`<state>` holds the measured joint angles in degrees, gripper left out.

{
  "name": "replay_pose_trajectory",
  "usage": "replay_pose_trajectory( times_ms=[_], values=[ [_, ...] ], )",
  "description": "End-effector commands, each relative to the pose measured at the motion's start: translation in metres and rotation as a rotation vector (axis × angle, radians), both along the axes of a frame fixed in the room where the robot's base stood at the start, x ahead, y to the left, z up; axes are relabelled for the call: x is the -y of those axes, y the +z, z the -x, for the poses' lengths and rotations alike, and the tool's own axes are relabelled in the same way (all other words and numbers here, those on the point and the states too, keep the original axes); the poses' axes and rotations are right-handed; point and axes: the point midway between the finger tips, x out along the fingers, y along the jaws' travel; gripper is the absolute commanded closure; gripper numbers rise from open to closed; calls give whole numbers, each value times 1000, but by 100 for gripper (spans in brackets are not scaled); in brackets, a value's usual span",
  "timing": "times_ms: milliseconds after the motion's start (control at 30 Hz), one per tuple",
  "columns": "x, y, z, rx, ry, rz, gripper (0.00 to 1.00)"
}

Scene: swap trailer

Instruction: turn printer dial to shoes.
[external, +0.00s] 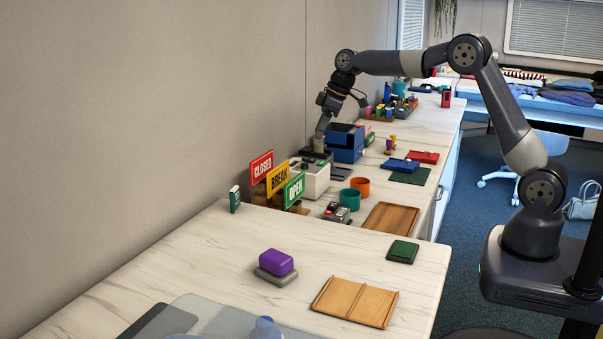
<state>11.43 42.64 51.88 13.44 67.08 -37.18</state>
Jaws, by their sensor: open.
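What looks like the printer, a white box (311,182) with a dark top, stands on the white counter behind the open/break/closed signs. My gripper (320,137) points down just behind and above this box, beside a blue box. The jaws are open, with no held object visible. A small pale round piece shows right under the fingertips; I cannot tell whether it is the dial or whether the fingers touch it. The dial's marks and setting are too small to read.
Red, yellow and green signs (278,181) stand left of the white box. A blue box (346,143) is close on the gripper's right. Teal (350,199) and orange (361,187) cups stand in front. A wall runs along the left. The front counter holds a purple block (276,262).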

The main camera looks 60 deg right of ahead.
Motion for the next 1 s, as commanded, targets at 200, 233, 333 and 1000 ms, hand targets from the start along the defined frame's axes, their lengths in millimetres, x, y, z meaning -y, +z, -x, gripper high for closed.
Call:
replay_pose_trajectory(
  times_ms=[200,233,333,1000],
  values=[
    [-5,-31,-11,-3,1,-1,58],
    [-6,-36,-13,-4,1,0,58],
    [-9,-54,-20,-4,1,0,58],
    [-16,-96,-37,0,0,1,58]
  ],
)
